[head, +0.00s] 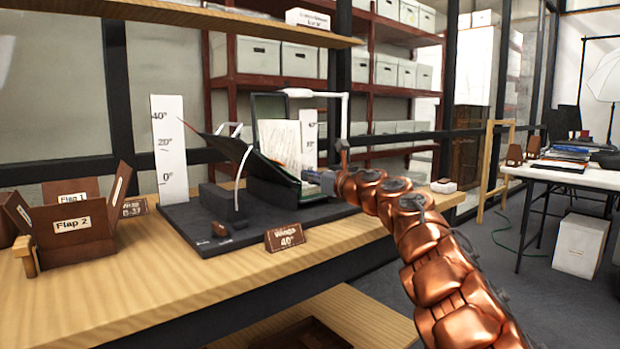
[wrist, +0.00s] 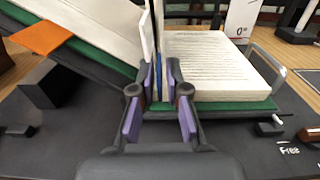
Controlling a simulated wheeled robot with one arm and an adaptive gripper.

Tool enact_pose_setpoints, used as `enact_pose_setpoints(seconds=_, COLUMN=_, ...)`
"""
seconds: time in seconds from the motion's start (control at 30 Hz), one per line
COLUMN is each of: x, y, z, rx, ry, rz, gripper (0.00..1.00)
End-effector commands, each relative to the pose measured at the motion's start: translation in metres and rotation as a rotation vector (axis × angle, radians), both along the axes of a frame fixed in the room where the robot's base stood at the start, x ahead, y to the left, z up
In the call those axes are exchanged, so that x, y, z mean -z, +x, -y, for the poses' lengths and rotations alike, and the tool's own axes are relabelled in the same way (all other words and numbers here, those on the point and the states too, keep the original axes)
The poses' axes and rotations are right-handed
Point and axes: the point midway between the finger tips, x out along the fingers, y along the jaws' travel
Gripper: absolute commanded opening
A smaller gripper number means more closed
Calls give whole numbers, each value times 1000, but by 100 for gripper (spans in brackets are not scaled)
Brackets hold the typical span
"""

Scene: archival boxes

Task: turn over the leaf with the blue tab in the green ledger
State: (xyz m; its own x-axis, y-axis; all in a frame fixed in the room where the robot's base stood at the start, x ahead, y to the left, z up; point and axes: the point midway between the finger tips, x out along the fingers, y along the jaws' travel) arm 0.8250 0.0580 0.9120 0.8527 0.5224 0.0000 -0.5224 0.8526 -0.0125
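The green ledger (head: 315,191) lies open on dark wedges, its left side tilted up. In the wrist view its green cover (wrist: 110,57) shows under pale pages at left, and a printed page block (wrist: 215,65) lies at right. A leaf (wrist: 147,35) stands nearly upright between the two sides, seen edge-on. Its blue tab (wrist: 158,72) sits between the fingertips of my gripper (wrist: 160,82), which look closed on it. In the head view my gripper (head: 320,181) is at the ledger's near right edge, and the tab is hidden.
An orange tab (wrist: 40,37) sticks out at left. White angle scales (head: 170,150) stand behind the dark board (head: 195,225). A sign reading 40° (head: 286,237) stands in front. A brown flap box (head: 75,240) is at left.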

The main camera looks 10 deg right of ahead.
Motion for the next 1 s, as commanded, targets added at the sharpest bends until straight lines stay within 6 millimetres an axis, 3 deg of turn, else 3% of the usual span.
enact_pose_setpoints(seconds=1.0, x=2, y=-31, z=19, rx=2, ry=-1, rz=-8, gripper=14)
